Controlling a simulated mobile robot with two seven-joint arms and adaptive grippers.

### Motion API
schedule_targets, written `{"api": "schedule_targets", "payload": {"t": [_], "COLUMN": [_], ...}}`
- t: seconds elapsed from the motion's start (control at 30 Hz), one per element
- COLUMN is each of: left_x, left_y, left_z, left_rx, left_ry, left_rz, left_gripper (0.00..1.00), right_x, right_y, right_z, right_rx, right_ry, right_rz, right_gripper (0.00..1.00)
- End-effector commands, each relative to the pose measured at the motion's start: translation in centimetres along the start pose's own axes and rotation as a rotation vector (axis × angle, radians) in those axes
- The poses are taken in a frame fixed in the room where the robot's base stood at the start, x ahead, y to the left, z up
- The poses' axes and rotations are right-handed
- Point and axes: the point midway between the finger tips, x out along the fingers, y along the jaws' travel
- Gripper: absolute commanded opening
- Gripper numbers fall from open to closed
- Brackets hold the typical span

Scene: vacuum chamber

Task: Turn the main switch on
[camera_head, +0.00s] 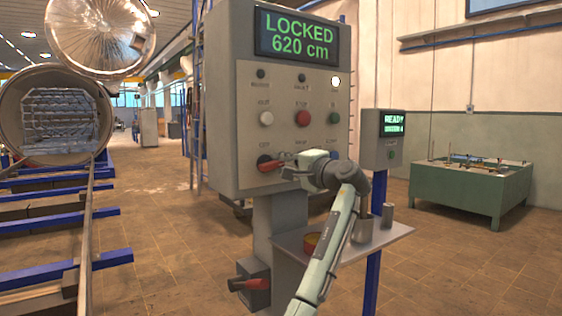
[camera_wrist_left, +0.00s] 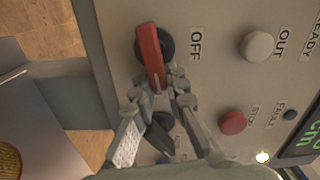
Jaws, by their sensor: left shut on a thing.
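A red-handled rotary switch (camera_head: 265,162) is at the lower left of the grey control panel (camera_head: 225,120), near a label that reads OFF in the wrist view. In that view its red lever (camera_wrist_left: 149,48) lies across a round dark base. My left gripper (camera_head: 284,168) reaches it from the right in the head view. In the wrist view its fingers (camera_wrist_left: 164,86) are shut on the lever's end. The fingers hide that end. My right gripper is not in view.
The panel display (camera_head: 300,35) reads LOCKED 620 cm. White, red and green buttons sit above the switch. Another red-handled switch (camera_head: 246,285) is on a lower box. A small shelf (camera_head: 390,236) bears cups below my arm. A READY box (camera_head: 381,140) stands right.

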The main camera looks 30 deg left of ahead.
Motion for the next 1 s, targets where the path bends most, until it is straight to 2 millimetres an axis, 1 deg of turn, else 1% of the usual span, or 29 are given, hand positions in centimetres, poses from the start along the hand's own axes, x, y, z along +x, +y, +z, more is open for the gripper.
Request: {"api": "schedule_targets", "payload": {"t": [0.1, 0.33, 0.6, 0.9, 0.93, 1.0], "left_x": [-0.04, -0.02, -0.02, -0.02, -0.02, -0.02], "left_y": [0.32, 0.56, 0.64, 0.67, 0.68, 0.68], "left_z": [-0.01, 0.04, 0.06, 0.06, 0.06, 0.06], "left_rx": [0.068, 0.150, 0.180, 0.180, 0.180, 0.180], "left_ry": [0.000, 0.000, -0.001, -0.001, -0.001, -0.001], "left_rz": [0.001, 0.001, 0.001, 0.002, 0.002, 0.002], "left_gripper": [0.00, 0.00, 0.00, 0.00, 0.15, 0.24], "right_x": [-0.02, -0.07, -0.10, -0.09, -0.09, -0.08], "right_y": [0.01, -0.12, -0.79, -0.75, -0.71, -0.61], "right_z": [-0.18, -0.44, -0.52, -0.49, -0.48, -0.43], "right_rx": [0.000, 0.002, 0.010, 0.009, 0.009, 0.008], "right_ry": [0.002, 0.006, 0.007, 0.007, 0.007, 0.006], "right_rz": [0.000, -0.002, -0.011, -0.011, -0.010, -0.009], "right_gripper": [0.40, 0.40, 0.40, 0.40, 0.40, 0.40]}}
